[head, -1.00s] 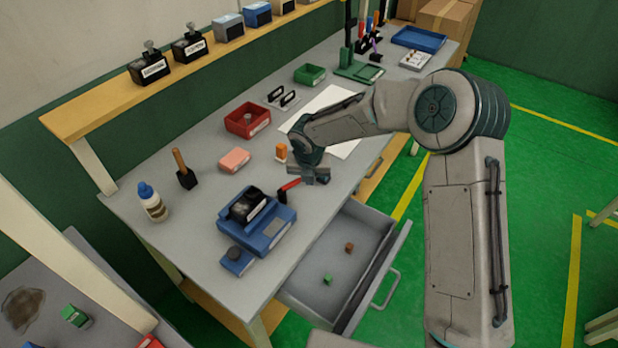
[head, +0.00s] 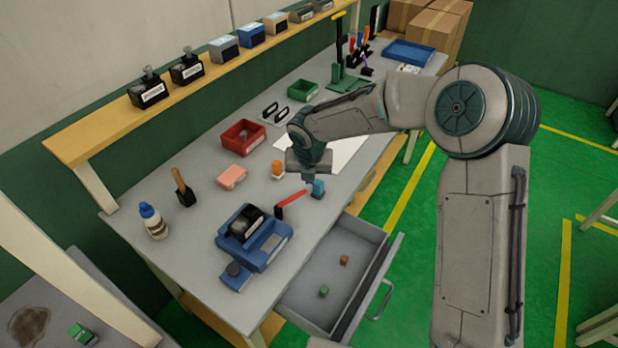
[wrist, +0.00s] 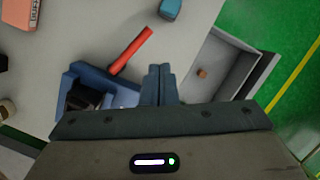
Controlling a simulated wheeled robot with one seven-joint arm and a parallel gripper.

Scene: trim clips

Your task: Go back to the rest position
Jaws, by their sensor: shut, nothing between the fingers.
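My gripper (head: 307,178) hangs above the workbench (head: 205,262), near its front edge, with its two fingers (wrist: 160,85) together and nothing between them in the wrist view. Below it lies a red-handled tool (head: 291,204), which also shows in the wrist view (wrist: 130,50). A small blue object (head: 318,189) stands beside the tool, apart from the fingers in the wrist view (wrist: 170,9). My arm reaches in from the right, bent at the elbow.
The drawer (head: 372,294) stands open with a green block (head: 323,291) and a brown block (head: 344,260) inside. A blue fixture with a black part (head: 262,250) sits left of it.

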